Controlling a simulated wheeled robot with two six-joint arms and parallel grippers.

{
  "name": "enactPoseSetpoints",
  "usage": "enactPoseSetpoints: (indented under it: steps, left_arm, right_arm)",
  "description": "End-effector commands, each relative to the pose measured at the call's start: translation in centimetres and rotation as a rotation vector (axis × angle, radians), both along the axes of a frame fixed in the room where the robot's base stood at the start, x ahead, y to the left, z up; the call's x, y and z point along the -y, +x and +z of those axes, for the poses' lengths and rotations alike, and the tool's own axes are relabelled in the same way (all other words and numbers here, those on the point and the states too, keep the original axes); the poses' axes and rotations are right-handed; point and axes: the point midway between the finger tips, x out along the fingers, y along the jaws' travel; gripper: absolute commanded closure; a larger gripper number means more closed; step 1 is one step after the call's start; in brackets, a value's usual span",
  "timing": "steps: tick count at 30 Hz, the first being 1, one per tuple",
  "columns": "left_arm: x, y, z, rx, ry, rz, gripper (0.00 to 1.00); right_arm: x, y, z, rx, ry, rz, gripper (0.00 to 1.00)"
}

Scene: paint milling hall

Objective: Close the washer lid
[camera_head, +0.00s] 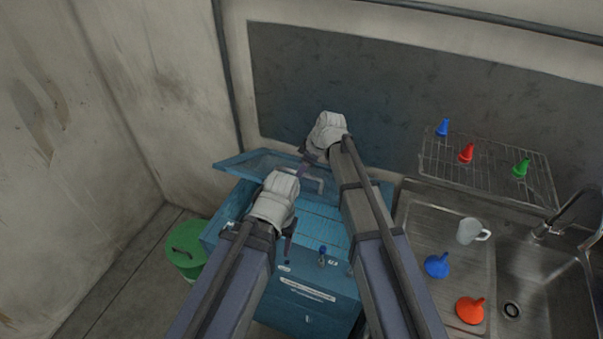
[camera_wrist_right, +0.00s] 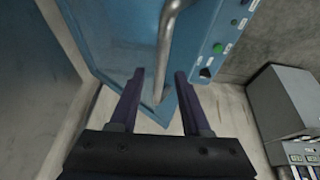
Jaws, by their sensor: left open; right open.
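The blue washer (camera_head: 308,310) stands below my arms with its lid (camera_head: 240,163) raised at the back. The lid has a grey bar handle (camera_head: 314,184). My right gripper (camera_head: 309,157) is open at the lid, above that handle. In the right wrist view the handle (camera_wrist_right: 166,45) runs down between the spread fingers of my right gripper (camera_wrist_right: 158,88); I cannot tell whether they touch it. My left gripper (camera_head: 288,240) is open and empty over the front of the washer. My arms hide part of the washer top.
A green bin (camera_head: 187,250) stands left of the washer. At right are a metal sink (camera_head: 532,285), a white mug (camera_head: 468,231), a blue funnel (camera_head: 437,265) and an orange funnel (camera_head: 470,309). A wire rack (camera_head: 490,175) holds three small coloured funnels. A wall is close behind.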

Motion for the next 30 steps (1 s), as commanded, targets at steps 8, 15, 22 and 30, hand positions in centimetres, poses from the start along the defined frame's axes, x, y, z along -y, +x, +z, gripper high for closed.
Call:
enactPoseSetpoints:
  steps: [8, 15, 22, 30]
  left_arm:
    - [0.00, 0.00, 0.09, 0.000, 0.000, 0.000, 0.45]
    - [0.00, 0.00, 0.09, 0.000, 0.000, 0.000, 0.45]
    - [0.00, 0.00, 0.09, 0.000, 0.000, 0.000, 0.45]
    - [0.00, 0.00, 0.09, 0.000, 0.000, 0.000, 0.45]
  right_arm:
    - [-0.01, -0.01, 0.10, 0.000, 0.000, 0.000, 0.66]
    - [0.00, -0.02, 0.09, 0.000, 0.000, 0.000, 0.93]
    - [0.00, -0.02, 0.09, 0.000, 0.000, 0.000, 1.00]
    - [0.00, -0.02, 0.09, 0.000, 0.000, 0.000, 1.00]
